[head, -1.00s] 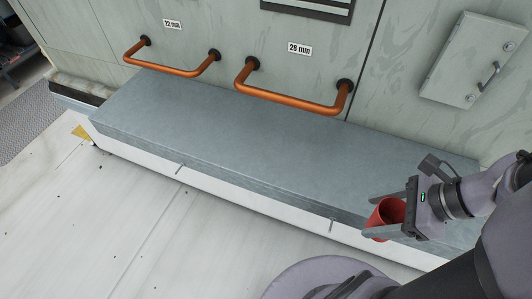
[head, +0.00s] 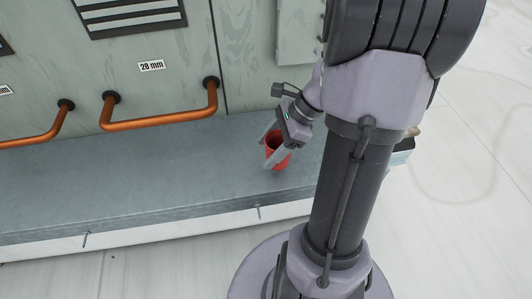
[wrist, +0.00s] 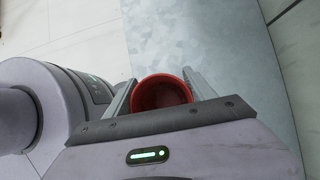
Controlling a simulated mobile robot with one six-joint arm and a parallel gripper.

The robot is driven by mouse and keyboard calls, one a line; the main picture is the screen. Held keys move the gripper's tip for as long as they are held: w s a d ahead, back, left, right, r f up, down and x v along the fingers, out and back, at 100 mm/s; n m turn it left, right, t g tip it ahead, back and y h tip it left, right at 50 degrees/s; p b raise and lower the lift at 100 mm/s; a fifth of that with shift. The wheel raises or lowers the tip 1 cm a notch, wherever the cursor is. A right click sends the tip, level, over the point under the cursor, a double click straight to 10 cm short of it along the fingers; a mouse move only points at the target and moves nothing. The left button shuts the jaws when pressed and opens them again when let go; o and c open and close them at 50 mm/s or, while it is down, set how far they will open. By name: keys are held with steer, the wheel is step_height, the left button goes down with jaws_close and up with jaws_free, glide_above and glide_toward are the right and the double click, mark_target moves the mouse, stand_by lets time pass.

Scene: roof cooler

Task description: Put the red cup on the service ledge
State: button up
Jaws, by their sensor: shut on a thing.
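The red cup (head: 279,154) is between the two fingers of my gripper (head: 270,148), which is shut on it. In the head view the cup appears upright over the right part of the grey service ledge (head: 150,178). I cannot tell whether its base touches the ledge. In the wrist view the cup (wrist: 161,93) shows its open mouth between the fingers, with the grey ledge surface (wrist: 190,35) beyond it. The cup's lower part is partly hidden by a finger in the head view.
Copper handles (head: 160,120) stick out from the wall panel behind the ledge, under a "28 mm" label (head: 151,66). A wall box (head: 299,35) is behind my arm. The ledge left of the cup is clear. A pale floor (head: 150,270) lies in front.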

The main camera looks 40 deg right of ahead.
mark_target(268, 155)
steer(key=shift+w+d, duration=0.2)
steer(key=shift+w, duration=0.15)
steer(key=shift+f+b, duration=1.05)
steer(key=shift+f, duration=0.7)
steer(key=shift+f, duration=0.2)
steer(key=o, duration=1.5)
